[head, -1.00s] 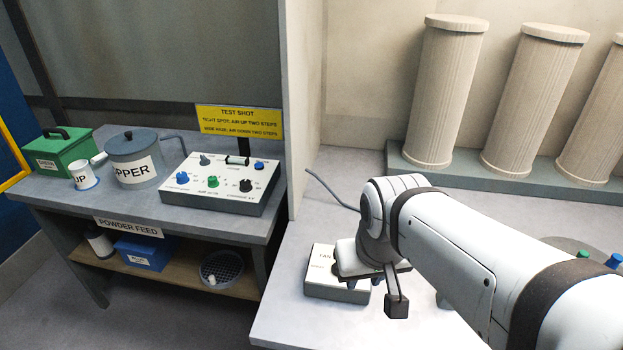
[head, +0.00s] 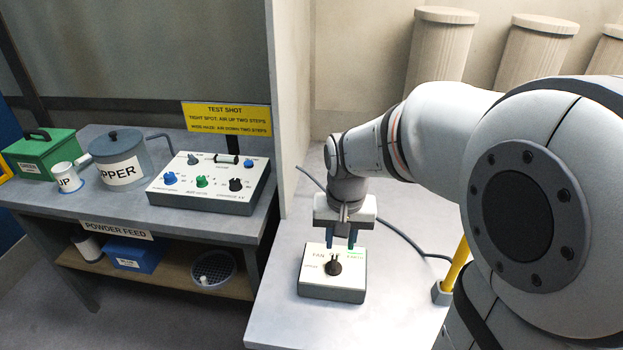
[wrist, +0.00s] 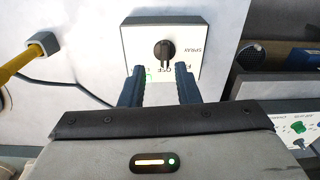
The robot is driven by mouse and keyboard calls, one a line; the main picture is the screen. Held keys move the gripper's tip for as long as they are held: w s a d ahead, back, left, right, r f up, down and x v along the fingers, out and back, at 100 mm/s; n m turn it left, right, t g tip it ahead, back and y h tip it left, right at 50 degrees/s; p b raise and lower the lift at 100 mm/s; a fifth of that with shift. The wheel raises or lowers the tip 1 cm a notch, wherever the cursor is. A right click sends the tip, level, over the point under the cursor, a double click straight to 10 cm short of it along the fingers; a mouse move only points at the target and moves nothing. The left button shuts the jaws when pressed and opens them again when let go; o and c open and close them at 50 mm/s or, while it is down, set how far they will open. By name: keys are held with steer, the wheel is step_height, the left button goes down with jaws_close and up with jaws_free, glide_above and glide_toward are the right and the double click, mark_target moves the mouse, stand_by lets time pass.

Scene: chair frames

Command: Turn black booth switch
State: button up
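The booth switch box (head: 318,290) is a small light grey box on the right-hand worktop. Its black knob (head: 333,268) stands on the top face among printed labels, FAN and EARTH at the far side. My gripper (head: 341,246) points down at the far side of the box. Its two blue fingers are apart and empty. In the wrist view the fingertips (wrist: 158,72) stop short of the knob, one toward each side of it. I cannot tell their exact height above the box.
A yellow post in a grey foot (head: 441,292) and a dark cable (head: 405,238) lie right of the box. A panel with coloured knobs (head: 210,188) stands on the left bench beyond a partition. Pale cylinders (head: 440,50) stand at the back.

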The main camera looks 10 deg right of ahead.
mark_target(334, 262)
steer(key=shift+m+g, duration=0.3)
steer(key=shift+m, duration=0.1)
steer(key=w+f, duration=0.3)
steer(key=shift+w, duration=0.1)
step_height(334, 262, down, 8)
steer(key=b, duration=0.6)
steer(key=shift+r, duration=0.25)
steer(key=c, duration=0.6)
steer(key=n, duration=0.8)
steer(key=shift+w+n, duration=0.1)
steer(key=shift+n, duration=0.3)
steer(key=n, duration=0.8)
steer(key=shift+n, duration=0.3)
steer(key=o, duration=0.8)
